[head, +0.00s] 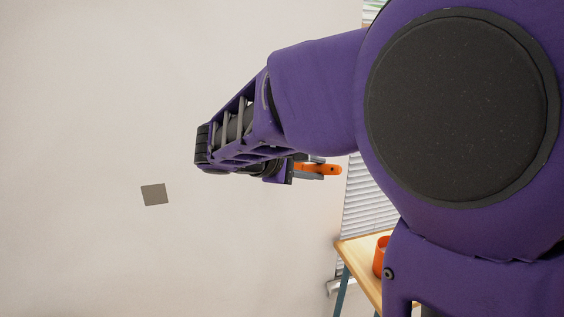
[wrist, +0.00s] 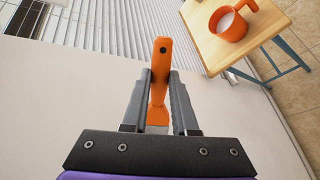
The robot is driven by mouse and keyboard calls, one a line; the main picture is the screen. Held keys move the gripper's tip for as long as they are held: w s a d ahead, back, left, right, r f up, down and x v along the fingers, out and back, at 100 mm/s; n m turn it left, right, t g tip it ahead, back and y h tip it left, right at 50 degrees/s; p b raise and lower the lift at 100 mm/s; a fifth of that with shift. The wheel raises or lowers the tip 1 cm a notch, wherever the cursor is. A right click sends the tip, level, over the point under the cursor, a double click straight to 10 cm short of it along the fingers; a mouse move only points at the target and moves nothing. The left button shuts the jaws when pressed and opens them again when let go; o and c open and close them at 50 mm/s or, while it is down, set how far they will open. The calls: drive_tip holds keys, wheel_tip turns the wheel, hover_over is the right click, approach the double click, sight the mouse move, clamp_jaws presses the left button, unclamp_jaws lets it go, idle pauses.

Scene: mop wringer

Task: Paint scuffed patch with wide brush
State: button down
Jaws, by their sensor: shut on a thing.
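My gripper (wrist: 160,82) is shut on the orange handle of the wide brush (wrist: 161,55). In the wrist view the handle's holed end points away from the palm, and the brush widens toward the palm. Its bristles are hidden or too small to tell. In the head view my gripper (head: 308,168) is beside a pale wall, with the brush handle (head: 331,169) pointing right. The scuffed patch (head: 154,194) is a small dark grey square on the wall, well left of my gripper. An orange paint mug (wrist: 229,25) with white paint inside stands on a wooden table.
The wooden table (head: 357,248) with blue-grey legs is at the lower right of the head view. White slatted blinds (head: 368,200) hang behind it. The wall between my gripper and the patch is clear. Tiled floor (wrist: 295,85) shows in the wrist view.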

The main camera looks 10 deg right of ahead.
drive_tip(key=shift+s+a+r, duration=0.1)
drive_tip(key=shift+a, duration=1.45)
wheel_tip(320, 180, up, 12)
drive_tip(key=p, duration=0.8)
drive_tip(key=shift+p, duration=0.35)
drive_tip(key=shift+f+b, duration=4.35)
drive_tip(key=shift+f, duration=1.75)
wheel_tip(320, 180, up, 12)
drive_tip(key=a+p, duration=0.3)
drive_tip(key=p, duration=0.6)
drive_tip(key=shift+r, duration=0.2)
